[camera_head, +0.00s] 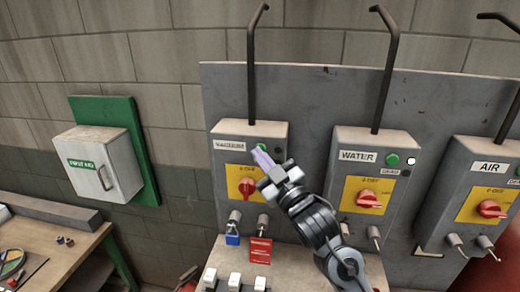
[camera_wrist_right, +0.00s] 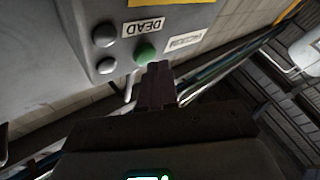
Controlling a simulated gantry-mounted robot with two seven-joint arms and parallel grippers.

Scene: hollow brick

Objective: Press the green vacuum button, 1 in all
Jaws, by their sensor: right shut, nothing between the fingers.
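The grey vacuum box (camera_head: 222,160) hangs on the left of the panel, with a VACUUM label. Its green button (camera_wrist_right: 145,52) shows clearly in the right wrist view, between the VACUUM label and the DEAD label. In the head view only a bit of the button shows behind the fingertips. My right gripper (camera_head: 260,157) is shut and empty, its fingers pointing at the upper part of the box. In the right wrist view the fingertips (camera_wrist_right: 158,68) are right beside the green button; I cannot tell whether they touch it. My left gripper is not in view.
A water box (camera_head: 345,143) with its own green button and an air box (camera_head: 466,156) stand to the right. Red rotary switches sit on yellow plates. A blue padlock (camera_head: 232,238) and a red tag (camera_head: 260,251) hang below. A first aid cabinet (camera_head: 92,168) is at left.

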